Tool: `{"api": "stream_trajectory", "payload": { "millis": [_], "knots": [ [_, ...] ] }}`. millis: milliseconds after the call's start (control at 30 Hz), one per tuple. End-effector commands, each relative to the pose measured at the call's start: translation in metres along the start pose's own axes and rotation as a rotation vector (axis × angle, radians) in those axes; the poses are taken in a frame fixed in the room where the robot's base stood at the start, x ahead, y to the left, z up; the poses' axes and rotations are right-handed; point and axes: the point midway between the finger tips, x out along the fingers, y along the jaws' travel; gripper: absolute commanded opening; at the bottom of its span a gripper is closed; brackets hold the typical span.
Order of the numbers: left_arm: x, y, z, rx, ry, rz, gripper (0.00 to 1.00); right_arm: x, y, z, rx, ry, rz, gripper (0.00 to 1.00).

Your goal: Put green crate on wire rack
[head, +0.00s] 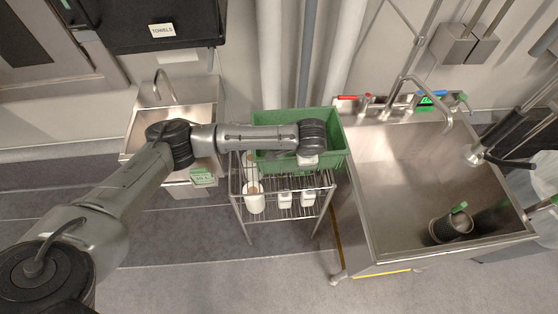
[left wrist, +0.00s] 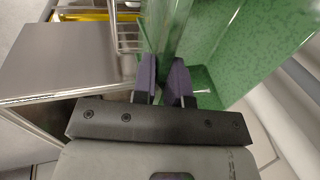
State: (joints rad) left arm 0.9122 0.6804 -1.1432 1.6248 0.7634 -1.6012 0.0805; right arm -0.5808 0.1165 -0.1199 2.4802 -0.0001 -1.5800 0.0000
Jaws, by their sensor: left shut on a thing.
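The green crate (head: 333,150) is over the back part of the wire rack (head: 300,208) in the head view. I cannot tell whether its bottom rests on the rack. My left arm reaches across the crate, and the left gripper (head: 308,160) points down at its near side. In the left wrist view, the gripper's two dark fingers (left wrist: 165,78) are shut on the wall of the green crate (left wrist: 235,50), one on each side. The crate interior is partly hidden by my arm. My right gripper is not in view.
A steel sink (head: 430,170) with a dark container (head: 452,226) in it stands right of the rack. A small sink (head: 140,128) is on the left. Pipes (head: 308,50) run behind the crate. White containers (head: 285,199) and a paper roll (head: 255,200) are on the rack's lower level.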

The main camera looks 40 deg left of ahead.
Motion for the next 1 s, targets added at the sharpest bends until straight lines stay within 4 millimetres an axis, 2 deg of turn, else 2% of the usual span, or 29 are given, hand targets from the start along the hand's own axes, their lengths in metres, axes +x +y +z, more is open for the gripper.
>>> {"api": "stream_trajectory", "payload": {
  "millis": [33, 200, 400, 667, 1000],
  "knots": [
    [0.009, -0.003, 0.011, -0.002, -0.002, -0.002, 0.0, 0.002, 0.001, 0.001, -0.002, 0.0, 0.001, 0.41],
    [0.029, -0.01, 0.037, -0.002, 0.0, -0.002, 0.0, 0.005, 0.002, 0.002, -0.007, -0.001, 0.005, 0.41],
    [0.042, -0.014, 0.055, 0.0, 0.001, -0.001, 0.0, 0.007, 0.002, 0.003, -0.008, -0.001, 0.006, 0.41],
    [0.049, -0.014, 0.059, 0.0, 0.003, -0.001, 0.0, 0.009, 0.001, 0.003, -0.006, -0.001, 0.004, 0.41],
    [0.083, -0.002, 0.059, 0.001, 0.002, -0.001, 0.0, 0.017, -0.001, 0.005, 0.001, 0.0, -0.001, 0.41]
  ]
}}
